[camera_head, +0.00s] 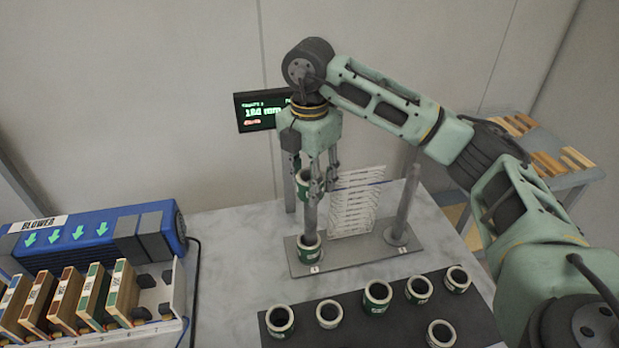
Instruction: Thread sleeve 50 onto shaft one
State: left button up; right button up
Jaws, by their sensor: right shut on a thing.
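Shaft one (310,217) stands upright on the left of a grey base plate (345,262), above a label that reads 1. One green and white sleeve (309,250) sits around its foot. My right gripper (318,184) points down over this shaft and is shut on another green and white sleeve (303,184). The held sleeve is near the shaft's upper end, well above the lower sleeve. The fingers partly hide it, so I cannot tell whether it is around the shaft or beside it. The number on it is not readable. My left gripper is not in view.
A second bare shaft (406,207) stands at the plate's right. A white printed sheet (356,203) is between the shafts. Several sleeves stand on a dark mat (345,305) in front. A blue blower (100,237), a block rack (160,305) and a screen (262,116) are at left.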

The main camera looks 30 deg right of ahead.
jog(key=o, duration=1.2)
jog(key=shift+o, duration=0.6)
jog(key=o, duration=0.3)
jog(key=shift+o, duration=0.2)
jog(key=shift+r+p, duration=2.4)
jog(key=shift+r, duration=1.15)
jog(key=shift+s+f, duration=0.1)
jog(key=shift+f, duration=0.1)
